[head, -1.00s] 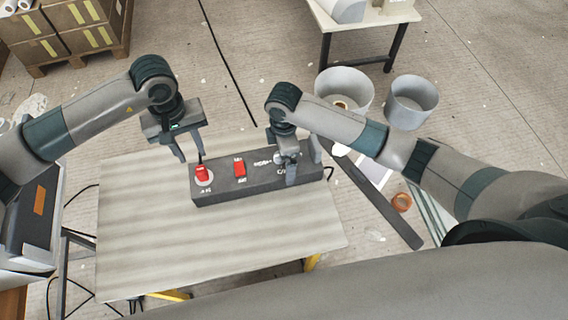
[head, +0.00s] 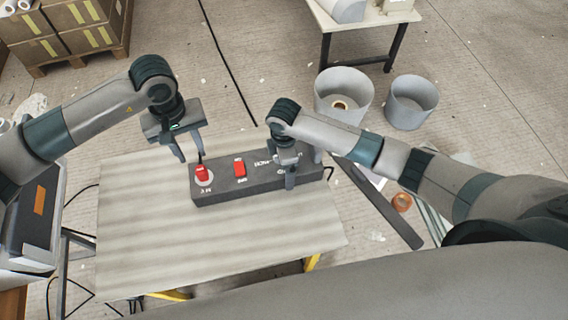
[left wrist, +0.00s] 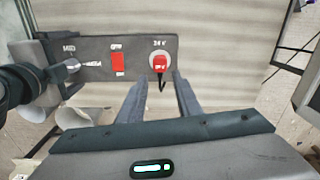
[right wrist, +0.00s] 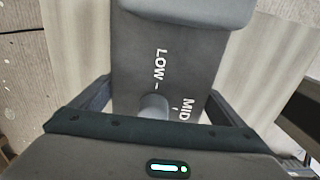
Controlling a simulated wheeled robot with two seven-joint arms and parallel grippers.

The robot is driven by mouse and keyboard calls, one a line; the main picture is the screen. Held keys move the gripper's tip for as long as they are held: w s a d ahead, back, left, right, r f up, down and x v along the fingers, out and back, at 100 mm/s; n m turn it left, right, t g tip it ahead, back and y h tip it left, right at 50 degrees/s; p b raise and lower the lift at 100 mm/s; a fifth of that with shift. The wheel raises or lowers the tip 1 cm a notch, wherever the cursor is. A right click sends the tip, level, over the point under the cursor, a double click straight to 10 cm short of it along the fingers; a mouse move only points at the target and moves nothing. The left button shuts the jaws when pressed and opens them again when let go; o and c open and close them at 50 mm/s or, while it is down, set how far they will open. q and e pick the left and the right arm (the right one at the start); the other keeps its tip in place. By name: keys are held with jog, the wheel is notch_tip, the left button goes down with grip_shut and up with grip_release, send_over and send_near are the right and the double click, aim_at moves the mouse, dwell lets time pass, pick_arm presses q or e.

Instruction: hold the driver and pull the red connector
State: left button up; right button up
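The driver (head: 215,190) is a long dark grey box on the table with a red connector (head: 202,173) in a pale round socket near its left end. A red switch (head: 240,169) sits beside the connector. My left gripper (head: 191,158) is open and empty behind the connector; in the left wrist view the connector (left wrist: 160,63) lies just beyond the fingertips, apart from them. My right gripper (head: 289,170) is open over the driver's right part. In the right wrist view its fingers stand at either side of the driver (right wrist: 190,60), with a grey knob (right wrist: 153,106) between; contact is unclear.
The pale table (head: 200,250) is bare in front of the driver. A grey upright block (right wrist: 185,10) stands at the driver's right end. A dark bar (head: 380,205) lies right of the table. Two grey buckets (head: 412,103) stand on the floor behind.

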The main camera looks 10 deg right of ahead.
aim_at(199, 168)
pick_arm(q)
jog(key=shift+o, duration=0.9)
pick_arm(e)
jog(key=c, duration=0.3)
pick_arm(q)
jog(key=shift+o, duration=0.7)
jog(key=shift+f, duration=0.1)
jog(key=shift+f+m, duration=0.8)
jog(key=shift+f, duration=0.25)
jog(key=shift+f, duration=0.1)
jog(key=shift+f, duration=4.4)
grip_shut()
